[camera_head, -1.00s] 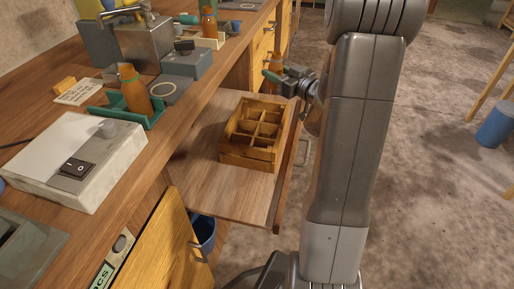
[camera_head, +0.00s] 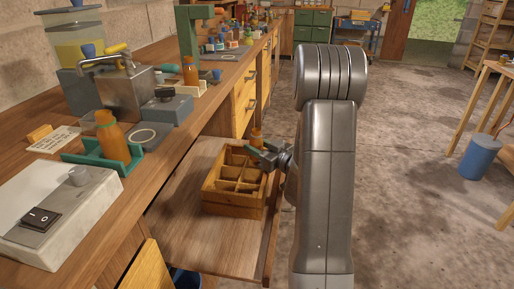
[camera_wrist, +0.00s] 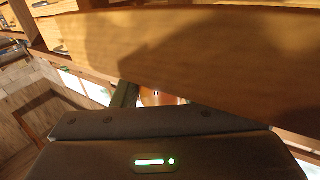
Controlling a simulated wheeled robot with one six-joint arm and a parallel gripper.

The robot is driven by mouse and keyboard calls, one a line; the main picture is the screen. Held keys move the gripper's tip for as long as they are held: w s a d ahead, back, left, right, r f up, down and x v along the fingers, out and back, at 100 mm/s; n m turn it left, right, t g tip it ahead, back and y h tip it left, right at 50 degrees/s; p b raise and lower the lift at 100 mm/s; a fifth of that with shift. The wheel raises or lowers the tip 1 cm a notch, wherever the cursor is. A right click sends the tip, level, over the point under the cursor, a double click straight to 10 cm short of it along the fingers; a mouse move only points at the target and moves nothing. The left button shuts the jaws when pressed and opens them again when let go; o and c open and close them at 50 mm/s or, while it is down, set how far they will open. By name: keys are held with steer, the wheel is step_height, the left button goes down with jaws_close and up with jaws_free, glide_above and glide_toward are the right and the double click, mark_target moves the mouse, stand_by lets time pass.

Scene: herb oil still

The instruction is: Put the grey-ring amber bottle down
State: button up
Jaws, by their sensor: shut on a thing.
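My gripper (camera_head: 262,157) is shut on an amber bottle (camera_head: 256,136), whose upper part shows just above the jaws in the head view. Its grey ring cannot be made out, and its lower part is hidden behind the jaws and crate. The gripper is at the right far corner of a wooden divided crate (camera_head: 232,209). The crate's visible compartments look empty. In the wrist view a small piece of the amber bottle (camera_wrist: 160,97) shows beside a green finger, mostly hidden behind a broad wooden board (camera_wrist: 200,50).
The crate stands on a pulled-out wooden shelf (camera_head: 185,235), with bare board in front of it. On the bench, another amber bottle (camera_head: 111,138) stands in a green holder (camera_head: 75,158), near a switch box (camera_head: 60,215). A third amber bottle (camera_head: 190,72) stands farther back.

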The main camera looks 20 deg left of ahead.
steer(key=shift+f, duration=0.1)
steer(key=shift+s+d+f+b, duration=0.1)
steer(key=shift+s+f+b, duration=0.05)
steer(key=shift+f+b, duration=0.45)
steer(key=o, duration=1)
steer(key=shift+f, duration=0.1)
steer(key=shift+r+p, duration=0.3)
steer(key=shift+r, duration=0.05)
steer(key=v, duration=0.4)
steer(key=p+v, duration=0.1)
steer(key=v, duration=0.2)
steer(key=r+p+v, duration=0.1)
steer(key=v, duration=0.3)
steer(key=shift+d, duration=0.4)
